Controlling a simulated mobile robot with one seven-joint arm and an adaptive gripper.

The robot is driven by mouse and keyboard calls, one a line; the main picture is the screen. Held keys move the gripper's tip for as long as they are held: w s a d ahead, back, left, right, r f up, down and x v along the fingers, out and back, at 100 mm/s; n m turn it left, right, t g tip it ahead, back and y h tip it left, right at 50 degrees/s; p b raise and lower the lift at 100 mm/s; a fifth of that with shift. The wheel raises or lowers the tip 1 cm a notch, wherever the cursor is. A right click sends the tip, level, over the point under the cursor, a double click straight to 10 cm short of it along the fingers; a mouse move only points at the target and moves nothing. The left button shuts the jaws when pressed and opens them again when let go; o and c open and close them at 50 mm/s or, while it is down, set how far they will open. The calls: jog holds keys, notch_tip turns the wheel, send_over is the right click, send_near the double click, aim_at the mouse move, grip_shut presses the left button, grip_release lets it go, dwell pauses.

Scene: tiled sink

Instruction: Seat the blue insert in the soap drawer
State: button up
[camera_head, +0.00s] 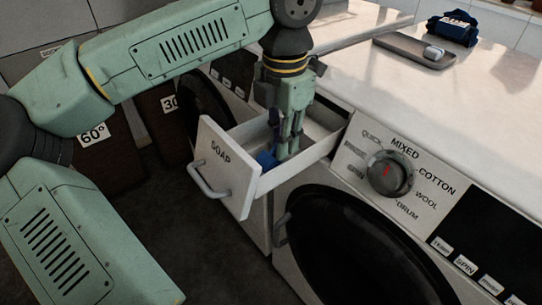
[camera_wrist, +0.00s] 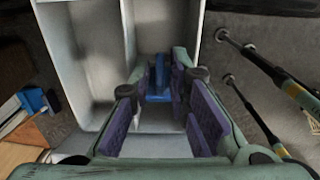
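The soap drawer (camera_head: 229,168) is pulled out of the machine, its white front panel lettered SOAP. In the wrist view its pale walls and divider (camera_wrist: 129,45) show. The blue insert (camera_head: 267,159) is low inside the drawer, near the front panel; in the wrist view it has a flat base and an upright part (camera_wrist: 159,72). My gripper (camera_head: 288,150) points down into the drawer, beside the insert. In the wrist view its purple-padded fingers (camera_wrist: 163,88) stand apart, with the insert showing between their far ends. Contact and how the insert sits are unclear, as the fingers partly hide it.
A round dial (camera_head: 390,174) and the dark door (camera_head: 358,258) are on the machine front. A grey tray (camera_head: 413,50) and a dark blue bag (camera_head: 453,28) lie on the mostly clear white top. Dark bins (camera_head: 112,158) stand at left.

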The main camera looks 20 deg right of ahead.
grip_shut()
dwell(0.5)
